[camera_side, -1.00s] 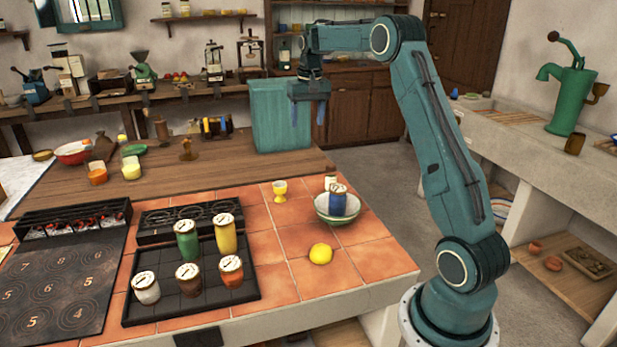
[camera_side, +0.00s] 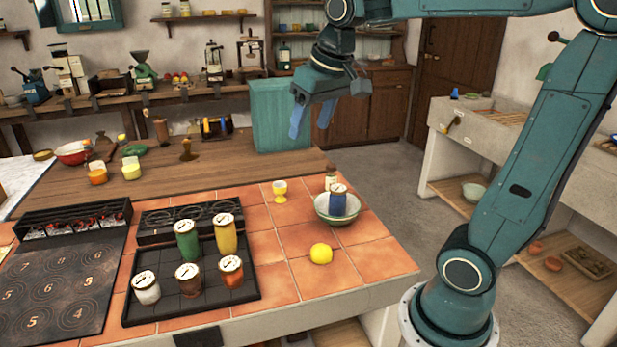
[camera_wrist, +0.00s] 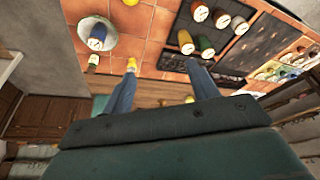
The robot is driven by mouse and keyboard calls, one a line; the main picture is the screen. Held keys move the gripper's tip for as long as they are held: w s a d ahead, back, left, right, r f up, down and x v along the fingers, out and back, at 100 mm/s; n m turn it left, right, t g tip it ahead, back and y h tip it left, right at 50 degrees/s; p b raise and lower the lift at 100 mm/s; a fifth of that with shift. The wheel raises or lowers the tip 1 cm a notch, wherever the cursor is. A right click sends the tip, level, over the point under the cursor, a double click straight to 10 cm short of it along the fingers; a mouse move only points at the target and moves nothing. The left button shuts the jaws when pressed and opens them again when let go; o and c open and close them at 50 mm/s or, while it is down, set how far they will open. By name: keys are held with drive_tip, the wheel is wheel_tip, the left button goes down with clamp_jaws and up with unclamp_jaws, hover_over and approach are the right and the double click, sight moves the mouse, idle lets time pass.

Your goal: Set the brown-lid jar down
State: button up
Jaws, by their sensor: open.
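My gripper (camera_side: 311,119) is open and empty, its blue fingers pointing down, high in the air beyond the tiled counter. In the wrist view its fingertips (camera_wrist: 162,64) are apart with nothing between them. A black tray (camera_side: 205,312) holds several lidded jars: green (camera_side: 187,244), yellow (camera_side: 226,236), white (camera_side: 146,290), brown (camera_side: 189,282) and orange (camera_side: 231,274). A blue jar (camera_side: 338,203) stands upright in a pale bowl (camera_side: 322,219); it also shows in the wrist view (camera_wrist: 96,40). The lids look alike, so I cannot tell which is the brown-lid jar.
A burner plate (camera_side: 62,290) is at left. A teal cabinet (camera_side: 281,118) is behind my gripper. Bare tiles lie around the lemon.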

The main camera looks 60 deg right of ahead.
drive_tip(key=s+a+f+n+t, duration=0.1)
drive_tip(key=s+a+f, duration=0.2)
drive_tip(key=s, duration=0.3)
drive_tip(key=s+a+f+n+y, duration=0.1)
drive_tip(key=s+a+f+n, duration=0.1)
drive_tip(key=s, duration=0.5)
drive_tip(key=a+f, duration=0.1)
drive_tip(key=a, duration=0.1)
drive_tip(key=shift+s+a+t, duration=0.2)
drive_tip(key=shift+a+t, duration=0.1)
drive_tip(key=shift+t, duration=0.1)
idle(0.3)
